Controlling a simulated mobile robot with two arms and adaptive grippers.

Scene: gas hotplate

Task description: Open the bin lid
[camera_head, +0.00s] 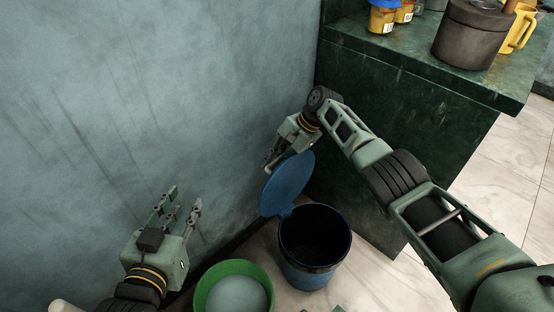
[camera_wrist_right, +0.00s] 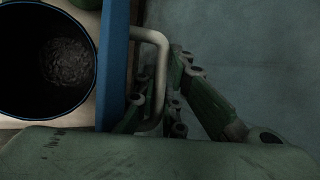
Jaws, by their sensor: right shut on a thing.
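The blue bin (camera_head: 318,262) stands on the floor by the wall, with its dark inside visible. Its blue lid (camera_head: 287,184) is raised and tilted up on the wall side. My right gripper (camera_head: 272,166) is at the lid's upper edge. In the right wrist view, my right gripper (camera_wrist_right: 150,115) is shut on the pale bent lid handle (camera_wrist_right: 160,60), beside the blue lid (camera_wrist_right: 115,60); the open bin (camera_wrist_right: 60,60) shows at left. My left gripper (camera_head: 182,206) is open and empty, left of the bin in front of the wall.
A green bucket (camera_head: 208,289) with pale contents stands just left of the bin. A dark green counter (camera_head: 420,85) with a dark pot (camera_head: 470,38), jars and a yellow mug (camera_head: 521,30) is at the right. The tiled floor (camera_head: 515,155) right of the counter is clear.

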